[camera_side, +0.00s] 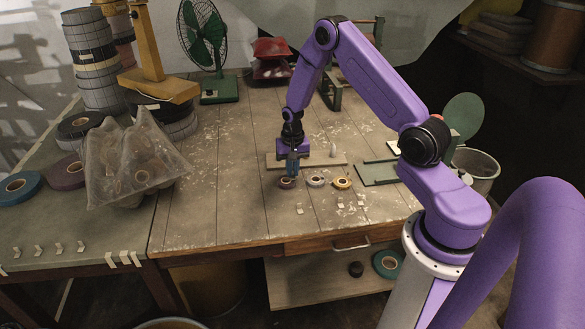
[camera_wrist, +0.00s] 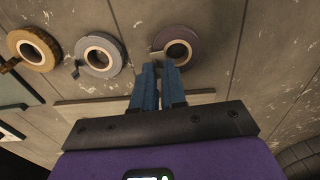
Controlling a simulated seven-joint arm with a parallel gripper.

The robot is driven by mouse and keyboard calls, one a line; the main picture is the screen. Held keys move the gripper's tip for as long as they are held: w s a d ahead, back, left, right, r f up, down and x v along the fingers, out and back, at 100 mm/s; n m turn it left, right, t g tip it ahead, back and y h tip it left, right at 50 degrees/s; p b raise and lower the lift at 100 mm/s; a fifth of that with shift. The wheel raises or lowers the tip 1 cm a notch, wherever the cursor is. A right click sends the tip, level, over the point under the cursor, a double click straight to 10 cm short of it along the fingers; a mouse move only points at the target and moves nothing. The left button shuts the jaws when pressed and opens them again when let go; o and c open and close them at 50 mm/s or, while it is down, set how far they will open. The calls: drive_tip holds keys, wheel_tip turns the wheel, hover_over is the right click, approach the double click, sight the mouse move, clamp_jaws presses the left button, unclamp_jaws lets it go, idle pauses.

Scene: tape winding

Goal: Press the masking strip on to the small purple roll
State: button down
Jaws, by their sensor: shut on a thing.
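The small purple roll (camera_side: 287,183) lies flat on the wooden bench, leftmost of three small rolls. In the wrist view the purple roll (camera_wrist: 193,47) is dark, with a pale core and a short loose tab at its lower left. My gripper (camera_side: 292,173) points down at the roll's far edge. In the wrist view its blue fingers (camera_wrist: 158,68) are close together, their tips beside the roll's rim near the tab; I cannot tell whether they touch it. The masking strip between the fingertips is hidden or too small to make out.
A grey roll (camera_side: 315,181) and a yellow-brown roll (camera_side: 342,184) lie to the right of the purple one. A low wooden strip (camera_side: 333,163) lies just behind. Small cream tape pieces (camera_side: 299,205) lie in front. A crumpled translucent cover (camera_side: 133,160) stands at left.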

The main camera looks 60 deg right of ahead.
drive_tip(key=shift+f, duration=0.4)
idle(1.7)
drive_tip(key=c, duration=0.7)
unclamp_jaws()
drive_tip(key=shift+r, duration=0.1)
drive_tip(key=shift+r, duration=2.95)
